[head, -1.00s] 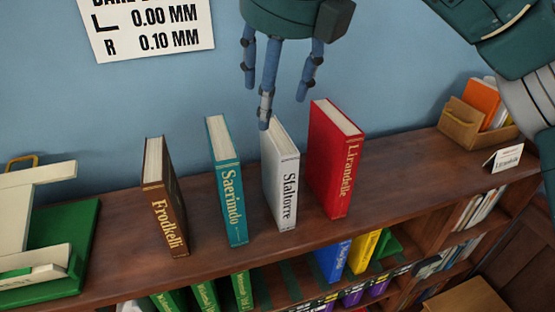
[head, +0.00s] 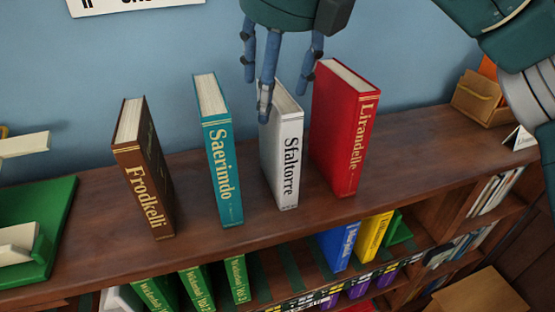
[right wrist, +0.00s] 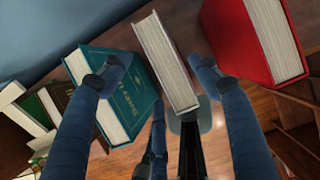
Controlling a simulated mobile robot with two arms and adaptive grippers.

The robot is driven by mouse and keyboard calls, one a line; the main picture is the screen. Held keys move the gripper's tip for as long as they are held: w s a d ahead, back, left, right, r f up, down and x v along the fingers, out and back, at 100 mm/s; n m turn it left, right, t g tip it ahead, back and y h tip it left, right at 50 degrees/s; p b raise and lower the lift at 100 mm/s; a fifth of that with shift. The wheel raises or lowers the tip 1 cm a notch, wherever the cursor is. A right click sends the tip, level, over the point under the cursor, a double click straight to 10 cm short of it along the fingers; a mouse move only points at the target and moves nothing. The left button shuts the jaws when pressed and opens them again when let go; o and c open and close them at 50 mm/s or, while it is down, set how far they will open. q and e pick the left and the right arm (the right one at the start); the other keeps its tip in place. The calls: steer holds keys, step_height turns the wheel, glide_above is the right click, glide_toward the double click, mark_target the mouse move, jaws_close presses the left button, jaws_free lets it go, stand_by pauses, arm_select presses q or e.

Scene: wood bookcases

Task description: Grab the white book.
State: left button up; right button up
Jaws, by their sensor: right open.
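The white book (head: 286,165), titled "Sfaltorre", stands upright on top of the wood bookcase between the teal book (head: 220,160) and the red book (head: 343,135). My right gripper (head: 278,88) points down over it with fingers spread. One finger overlaps the book's upper left edge in the head view; I cannot tell if it touches. In the right wrist view, the white book's page edge (right wrist: 166,62) lies between the open fingers (right wrist: 158,80), which hold nothing. My left gripper is not in view.
A brown book (head: 143,175) stands left of the teal one. A green stand (head: 50,240) is at far left, a wooden box (head: 480,98) and small card at far right. The shelf below holds several books. The blue wall is close behind.

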mark_target(269, 136)
steer(key=shift+f+b, duration=0.35)
steer(key=shift+f, duration=0.45)
steer(key=shift+s+f, duration=0.1)
steer(key=shift+f, duration=0.15)
steer(key=p+x, duration=0.1)
steer(key=x, duration=0.2)
steer(key=p+x, duration=0.1)
steer(key=x, duration=0.3)
steer(key=p+x, duration=0.2)
steer(key=x, duration=0.1)
steer(key=shift+w+d+f, duration=0.1)
steer(key=shift+w+d, duration=0.15)
steer(key=shift+w, duration=0.05)
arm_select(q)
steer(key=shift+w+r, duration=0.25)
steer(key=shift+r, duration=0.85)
arm_select(e)
steer(key=shift+s, duration=0.1)
arm_select(q)
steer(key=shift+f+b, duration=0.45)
steer(key=shift+b, duration=0.1)
arm_select(e)
steer(key=shift+f, duration=0.15)
jaws_close()
